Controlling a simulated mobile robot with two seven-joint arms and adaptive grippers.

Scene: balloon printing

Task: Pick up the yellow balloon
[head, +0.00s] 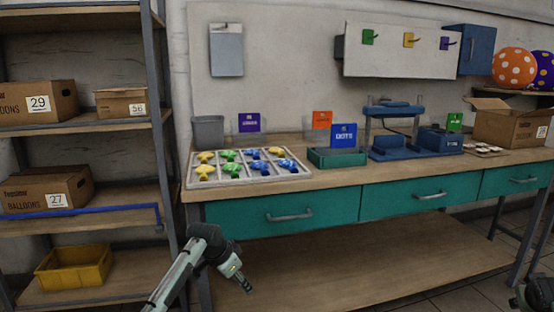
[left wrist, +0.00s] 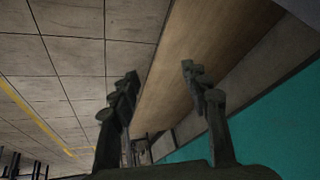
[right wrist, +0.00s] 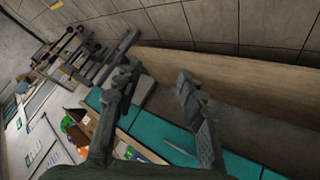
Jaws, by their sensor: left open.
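Yellow balloons (head: 206,157) lie in the left column of a pale compartment tray (head: 250,183) on the workbench in the head view. Another yellow one (head: 277,151) lies at the tray's back right. Green and blue balloons lie in the other compartments. My left gripper (head: 241,279) is below and in front of the bench top, in front of the lower shelf, apart from the tray. Its fingers are spread and empty in the left wrist view (left wrist: 160,74). My right gripper is open and empty in the right wrist view (right wrist: 155,78). Only a dark part of that arm shows at the head view's lower right.
The bench has teal drawers (head: 290,212) under its top and a wooden lower shelf (head: 350,260). A grey bin (head: 208,132), a teal box (head: 336,158) and a blue press (head: 390,145) stand on it. A shelf rack with cartons (head: 38,102) stands at left.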

